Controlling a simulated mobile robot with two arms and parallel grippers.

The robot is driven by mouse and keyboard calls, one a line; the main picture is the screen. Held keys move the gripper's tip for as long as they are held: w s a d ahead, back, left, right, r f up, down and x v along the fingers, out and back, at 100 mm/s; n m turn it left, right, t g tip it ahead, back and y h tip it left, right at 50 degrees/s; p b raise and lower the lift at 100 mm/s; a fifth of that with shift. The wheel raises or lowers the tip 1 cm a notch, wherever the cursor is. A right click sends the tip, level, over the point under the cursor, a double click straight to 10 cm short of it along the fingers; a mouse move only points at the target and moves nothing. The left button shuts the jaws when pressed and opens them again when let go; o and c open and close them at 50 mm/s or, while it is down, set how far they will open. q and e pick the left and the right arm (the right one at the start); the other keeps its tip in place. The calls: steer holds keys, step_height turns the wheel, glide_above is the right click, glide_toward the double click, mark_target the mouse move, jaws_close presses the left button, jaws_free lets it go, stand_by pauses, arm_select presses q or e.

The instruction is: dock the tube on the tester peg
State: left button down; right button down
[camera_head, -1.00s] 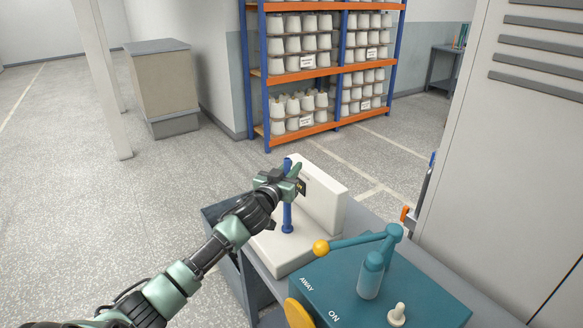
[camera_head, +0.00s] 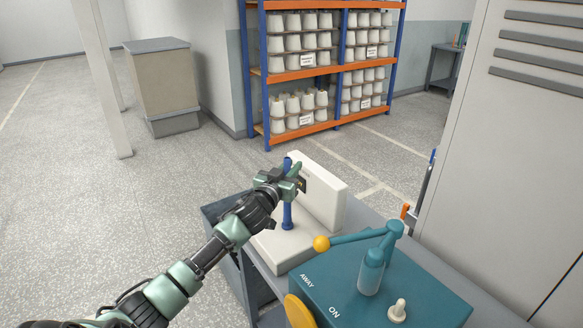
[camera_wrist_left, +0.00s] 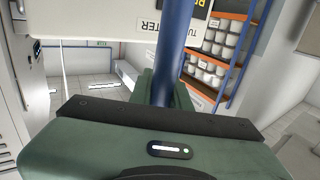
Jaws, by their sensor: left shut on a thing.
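The blue tube (camera_head: 287,217) stands upright over the base of the white tester (camera_head: 322,199). My left gripper (camera_head: 291,178) is shut on the tube's upper part, in front of the tester's upright panel. The tube's lower end is at the tester's base plate; the peg does not show, and I cannot tell whether the tube is seated around it. In the left wrist view the tube (camera_wrist_left: 175,55) runs up from between the jaws, beside the tester's lettered face (camera_wrist_left: 150,25). My right gripper is not in view.
A teal machine (camera_head: 385,294) with a lever and yellow knob (camera_head: 321,244) stands right of the tester on the grey bench. A grey cabinet (camera_head: 510,150) rises at right. A rack of white bobbins (camera_head: 320,65) stands behind.

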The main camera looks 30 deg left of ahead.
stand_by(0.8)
arm_select(q)
steer(key=shift+f+b, duration=0.3)
steer(key=shift+f, duration=0.2)
steer(key=c, duration=1.6)
jaws_free()
steer(key=s+d+p, duration=0.1)
steer(key=s+p, duration=0.2)
steer(key=s, duration=0.8)
steer(key=shift+d+p, duration=0.4)
